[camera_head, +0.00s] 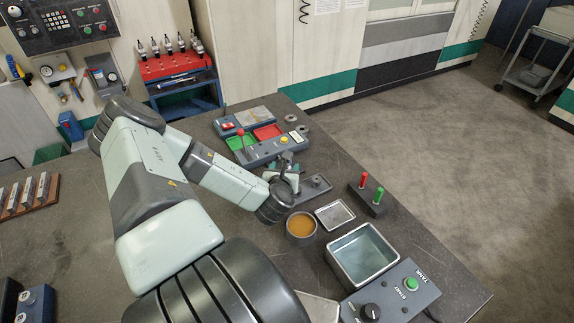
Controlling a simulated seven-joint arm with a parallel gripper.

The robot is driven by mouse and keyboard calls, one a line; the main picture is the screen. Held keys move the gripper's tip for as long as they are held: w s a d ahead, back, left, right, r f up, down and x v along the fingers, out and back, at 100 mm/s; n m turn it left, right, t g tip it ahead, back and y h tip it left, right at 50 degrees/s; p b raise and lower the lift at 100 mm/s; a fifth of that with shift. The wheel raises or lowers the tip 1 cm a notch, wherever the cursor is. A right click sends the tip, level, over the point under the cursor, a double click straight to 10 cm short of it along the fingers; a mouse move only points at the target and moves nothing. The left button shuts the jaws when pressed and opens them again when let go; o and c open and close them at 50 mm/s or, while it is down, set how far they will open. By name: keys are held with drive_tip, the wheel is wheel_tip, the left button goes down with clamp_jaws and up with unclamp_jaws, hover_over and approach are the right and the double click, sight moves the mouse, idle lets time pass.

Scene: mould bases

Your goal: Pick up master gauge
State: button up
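My gripper (284,168) is at the end of my arm, just past the dark wrist. It is over the near side of the control box, beside a small dark fixture plate (321,188). It is small and partly hidden by my wrist, so I cannot tell whether its fingers are open or hold anything. A small grey round part (316,181) stands on the plate, just right of my gripper. Two grey ring-shaped parts, one (290,118) and another (302,129), lie farther back on the bench. I cannot tell which of these is the master gauge.
A control box (262,152) with a red-knobbed lever, green tray (240,142) and red tray (267,132) are behind. A bowl of amber liquid (301,226), a shallow tray (335,214), a red-and-green peg block (367,199) and an open tank (362,255) stand nearer.

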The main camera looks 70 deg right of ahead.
drive_tip(key=x, duration=0.4)
drive_tip(key=shift+d+f, duration=0.2)
drive_tip(key=shift+d, duration=0.1)
clamp_jaws()
